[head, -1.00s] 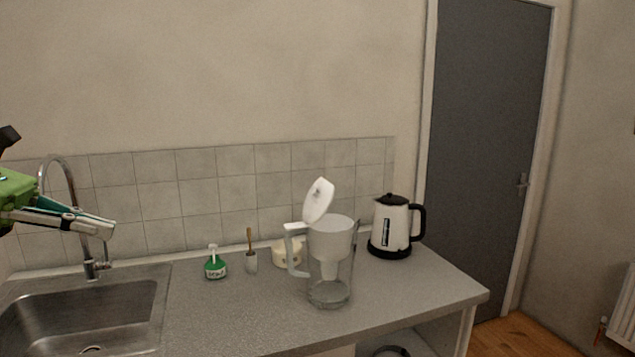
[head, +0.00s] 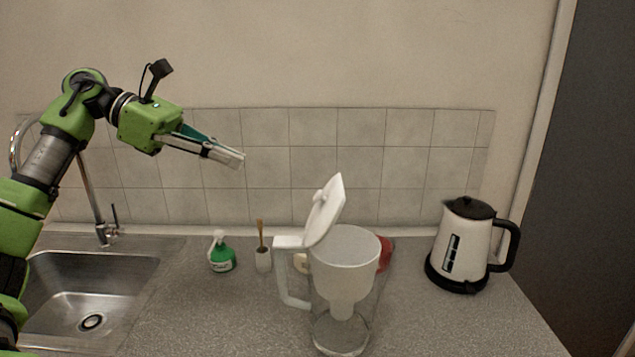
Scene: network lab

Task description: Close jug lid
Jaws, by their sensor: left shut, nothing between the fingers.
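The clear jug (head: 343,322) stands upright on the counter with a white funnel-like insert inside and a white handle (head: 290,277) on its left. Its white lid (head: 323,212) is open, tilted steeply up from the handle side of the rim. My left gripper (head: 239,160) is shut and empty. It appears higher in the picture than the lid and to its left, apart from the jug. My right gripper is not in view.
A white and black kettle (head: 466,244) stands to the right of the jug. A red object (head: 385,254) is partly hidden behind the jug. A sink (head: 85,300) is at the left.

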